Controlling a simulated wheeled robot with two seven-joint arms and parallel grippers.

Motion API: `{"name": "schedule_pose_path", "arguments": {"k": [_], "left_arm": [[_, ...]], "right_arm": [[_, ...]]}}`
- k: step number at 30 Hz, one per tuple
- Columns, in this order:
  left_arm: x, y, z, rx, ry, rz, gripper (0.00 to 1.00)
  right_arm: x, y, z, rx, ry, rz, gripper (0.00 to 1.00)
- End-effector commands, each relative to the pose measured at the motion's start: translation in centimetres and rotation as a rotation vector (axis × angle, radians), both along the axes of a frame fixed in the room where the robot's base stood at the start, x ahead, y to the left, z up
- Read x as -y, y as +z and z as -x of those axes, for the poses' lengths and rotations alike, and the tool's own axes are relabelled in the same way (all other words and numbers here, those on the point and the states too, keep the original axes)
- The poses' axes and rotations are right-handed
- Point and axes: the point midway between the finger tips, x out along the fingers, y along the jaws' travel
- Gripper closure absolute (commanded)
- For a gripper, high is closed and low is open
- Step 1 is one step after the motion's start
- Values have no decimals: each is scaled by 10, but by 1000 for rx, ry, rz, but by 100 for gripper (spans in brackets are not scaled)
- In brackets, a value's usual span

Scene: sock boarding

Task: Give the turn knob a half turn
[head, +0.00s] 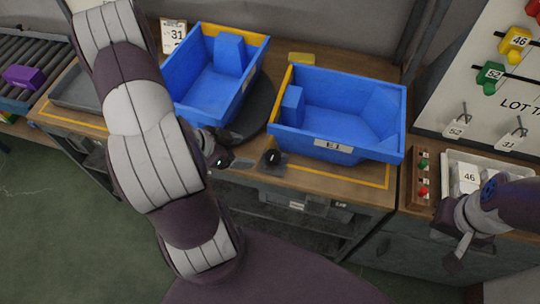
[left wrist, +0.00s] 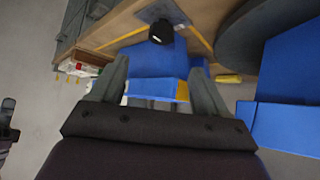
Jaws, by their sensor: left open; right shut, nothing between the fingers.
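The turn knob (head: 271,157) is a small black knob on a dark plate at the front edge of the wooden bench. It also shows in the left wrist view (left wrist: 162,32), near the top middle, beyond my fingertips. My left gripper (head: 226,161) is to the left of the knob, apart from it. In the left wrist view its two fingers (left wrist: 160,75) are spread with nothing held between them. My right gripper (head: 458,254) is at the far right, shut and empty, in front of the side cabinet.
Two blue bins stand behind the knob, one tilted on a dark round turntable (head: 262,108) and one labelled E1 (head: 345,115). A grey tray (head: 80,90) lies left.

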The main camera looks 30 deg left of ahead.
Motion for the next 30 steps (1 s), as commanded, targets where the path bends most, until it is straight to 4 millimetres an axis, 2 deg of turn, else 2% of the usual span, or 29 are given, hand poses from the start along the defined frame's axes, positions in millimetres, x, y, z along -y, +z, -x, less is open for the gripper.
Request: {"name": "schedule_pose_path", "arguments": {"k": [9,13,18,27,29,30], "left_arm": [[32,-55,-41,-3,-8,1,24],[42,-72,-57,-3,-5,-1,24],[49,-85,-68,-2,-2,-2,24],[50,-87,-71,0,-1,-3,24],[50,-87,-71,0,-1,-3,41],[50,-87,-71,-1,-1,-3,54]], "right_arm": [[0,-17,0,0,0,0,100],[0,-19,0,0,0,0,100],[0,-20,0,0,0,0,100],[0,-20,0,0,0,0,100],[0,-20,0,0,0,0,100],[0,-20,0,0,0,0,100]]}}
